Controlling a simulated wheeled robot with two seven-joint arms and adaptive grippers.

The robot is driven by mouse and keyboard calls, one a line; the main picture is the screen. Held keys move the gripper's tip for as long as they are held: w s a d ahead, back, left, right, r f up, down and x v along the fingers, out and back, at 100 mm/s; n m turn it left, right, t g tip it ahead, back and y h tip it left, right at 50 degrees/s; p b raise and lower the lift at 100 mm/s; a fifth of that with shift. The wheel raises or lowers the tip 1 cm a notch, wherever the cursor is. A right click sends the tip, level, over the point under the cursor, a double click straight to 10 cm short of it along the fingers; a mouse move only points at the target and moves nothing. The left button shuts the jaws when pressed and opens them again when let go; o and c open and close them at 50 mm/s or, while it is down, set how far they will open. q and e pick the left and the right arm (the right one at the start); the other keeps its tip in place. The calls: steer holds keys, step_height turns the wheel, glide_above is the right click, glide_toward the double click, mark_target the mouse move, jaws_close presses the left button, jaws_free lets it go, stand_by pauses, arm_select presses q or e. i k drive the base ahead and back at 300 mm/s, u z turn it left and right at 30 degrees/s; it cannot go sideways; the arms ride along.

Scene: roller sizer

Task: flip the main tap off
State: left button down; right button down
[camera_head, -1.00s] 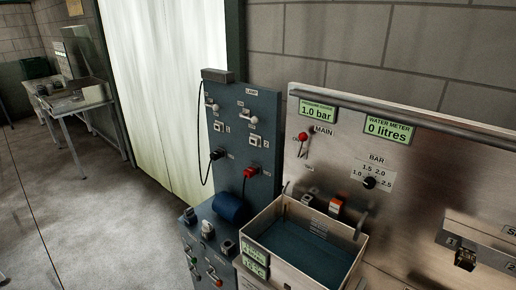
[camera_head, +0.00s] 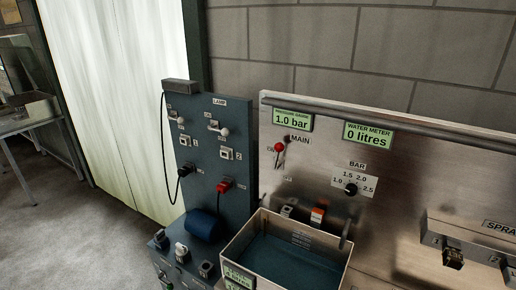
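The main tap (camera_head: 279,149) is a small lever with a red knob on the steel panel (camera_head: 400,205), just left of the "MAIN" label. Its knob is at the upper end, beside a small label that seems to read "ON". The pressure gauge (camera_head: 292,120) above it reads 1.0 bar. The water meter (camera_head: 368,134) to its right reads 0 litres. Neither of my grippers shows in this view.
An open-topped bin (camera_head: 262,226) juts out below the tap. A black dial (camera_head: 351,189) and a spray unit (camera_head: 452,257) are to the right.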

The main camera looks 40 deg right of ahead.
mark_target(279, 147)
steer(key=z, duration=0.4)
steer(key=i, duration=0.75)
steer(key=z, duration=1)
steer(key=i, duration=0.3)
steer(key=z, duration=0.4)
